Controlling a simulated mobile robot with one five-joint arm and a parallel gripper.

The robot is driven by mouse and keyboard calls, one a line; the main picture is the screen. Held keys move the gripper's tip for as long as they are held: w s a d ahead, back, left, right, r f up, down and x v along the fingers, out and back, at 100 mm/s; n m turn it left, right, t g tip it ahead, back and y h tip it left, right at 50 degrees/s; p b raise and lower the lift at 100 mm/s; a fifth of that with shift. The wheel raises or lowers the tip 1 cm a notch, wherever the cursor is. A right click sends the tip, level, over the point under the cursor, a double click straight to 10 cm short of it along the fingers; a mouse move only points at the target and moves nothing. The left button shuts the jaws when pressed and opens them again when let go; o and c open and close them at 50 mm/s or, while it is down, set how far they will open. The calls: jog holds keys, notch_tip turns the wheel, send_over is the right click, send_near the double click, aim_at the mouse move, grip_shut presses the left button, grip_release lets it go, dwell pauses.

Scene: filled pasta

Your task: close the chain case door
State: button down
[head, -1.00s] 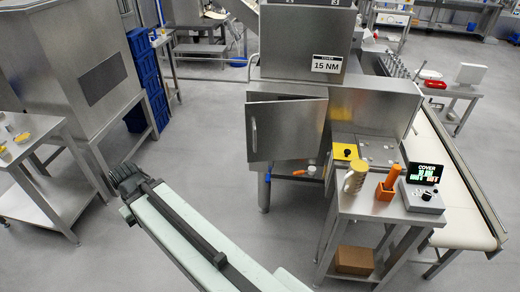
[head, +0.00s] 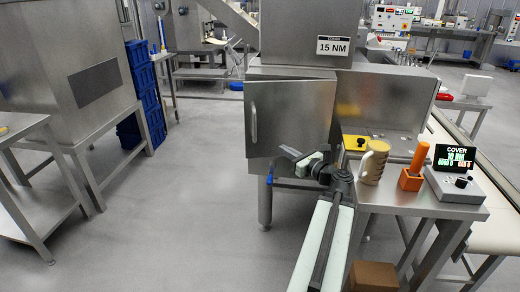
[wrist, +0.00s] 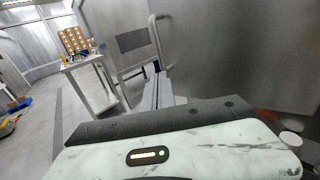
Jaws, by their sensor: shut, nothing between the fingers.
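The chain case door (head: 288,112) is a flat steel panel on the front of the steel machine. It stands ajar, with a gap along its top edge. Its vertical bar handle (head: 253,124) is on its left side. In the wrist view the door (wrist: 245,45) fills the right, with the handle (wrist: 158,42) at its left edge. My gripper (head: 285,160) is shut and empty, in front of the lower part of the door, to the right of and below the handle. I cannot tell whether it touches the door.
A yellow part (head: 355,142) lies behind the mug. The floor (head: 185,200) to the left is clear.

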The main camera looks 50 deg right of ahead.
send_near(259, 126)
jog(key=w+a, duration=0.3)
jog(key=w, duration=0.1)
jog(key=shift+w+a+f, duration=0.1)
jog(key=shift+a+f, duration=0.2)
jog(key=shift+a, duration=0.1)
jog(key=w+d, duration=0.4)
jog(key=w, duration=0.1)
jog(key=w+d, duration=0.2)
jog(key=shift+w, duration=0.35)
jog(key=shift+r, duration=0.25)
jog(key=shift+a, duration=0.1)
